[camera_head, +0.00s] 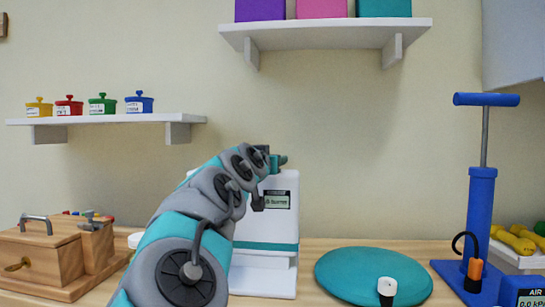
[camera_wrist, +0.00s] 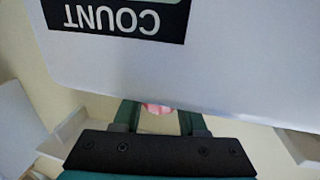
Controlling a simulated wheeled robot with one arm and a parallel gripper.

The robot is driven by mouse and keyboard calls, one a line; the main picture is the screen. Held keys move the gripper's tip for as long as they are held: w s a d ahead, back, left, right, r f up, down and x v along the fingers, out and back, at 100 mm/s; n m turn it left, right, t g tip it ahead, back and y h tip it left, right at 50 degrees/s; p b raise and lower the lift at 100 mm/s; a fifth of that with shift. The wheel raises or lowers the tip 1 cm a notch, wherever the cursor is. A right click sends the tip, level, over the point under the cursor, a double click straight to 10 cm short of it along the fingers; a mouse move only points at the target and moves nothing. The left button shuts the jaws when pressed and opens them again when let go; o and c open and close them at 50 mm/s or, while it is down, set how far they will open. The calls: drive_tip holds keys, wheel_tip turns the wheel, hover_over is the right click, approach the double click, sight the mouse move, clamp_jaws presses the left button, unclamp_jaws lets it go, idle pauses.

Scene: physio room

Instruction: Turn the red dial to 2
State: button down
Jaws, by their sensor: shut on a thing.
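The white machine (camera_head: 266,235) stands on the bench, with a small display on its front and a teal band low down. My gripper (camera_head: 277,162) is at its top edge. In the wrist view, the machine's white face with an upside-down COUNT label (camera_wrist: 112,18) fills the upper part and hides the fingertips. Between the two fingers a small pinkish-red piece shows, the red dial (camera_wrist: 157,109), with the fingers closed on it from both sides. Its scale and pointer are hidden in both views, so its setting cannot be read.
A teal round cushion (camera_head: 374,276) and a white-capped item (camera_head: 387,290) lie right of the machine. A blue pump (camera_head: 481,220) stands further right. A wooden box (camera_head: 42,258) is at left. Wall shelves hold small coloured pots (camera_head: 104,104) and larger boxes (camera_head: 321,9).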

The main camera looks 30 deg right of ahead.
drive_tip(key=shift+s+r+m+g+h, duration=0.1)
drive_tip(key=shift+m+g+h, duration=0.3)
drive_tip(key=shift+g, duration=0.1)
drive_tip(key=shift+c, duration=2.3)
unclamp_jaws()
drive_tip(key=v, duration=0.7)
drive_tip(key=shift+s+a+b, duration=0.25)
drive_tip(key=shift+b, duration=0.15)
